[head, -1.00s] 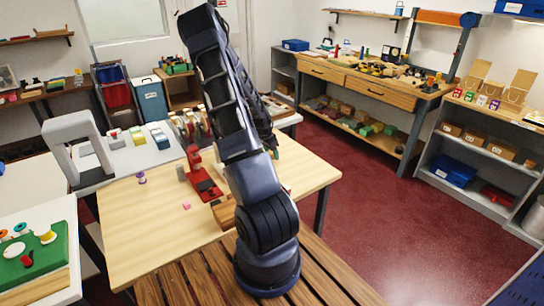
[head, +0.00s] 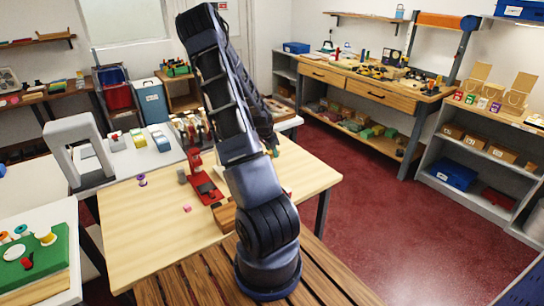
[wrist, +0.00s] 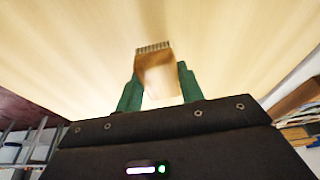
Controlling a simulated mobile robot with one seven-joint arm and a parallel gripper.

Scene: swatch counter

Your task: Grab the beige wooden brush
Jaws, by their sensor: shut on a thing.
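The beige wooden brush (wrist: 155,84) shows in the wrist view, with a row of dark bristles at its far end. My gripper (wrist: 160,72) has its green fingers on either side of the brush and is shut on it. The pale table surface fills the view behind it. In the head view my arm hides the brush and most of my gripper; only a little green shows beside the arm over the table's far right part.
The wooden table (head: 150,235) holds a red tool (head: 205,188), a small pink block (head: 187,208), a purple spool (head: 142,180) and a brown wooden block (head: 225,216) close to my arm. The table's left front part is clear. A slatted wooden surface (head: 205,285) lies in front.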

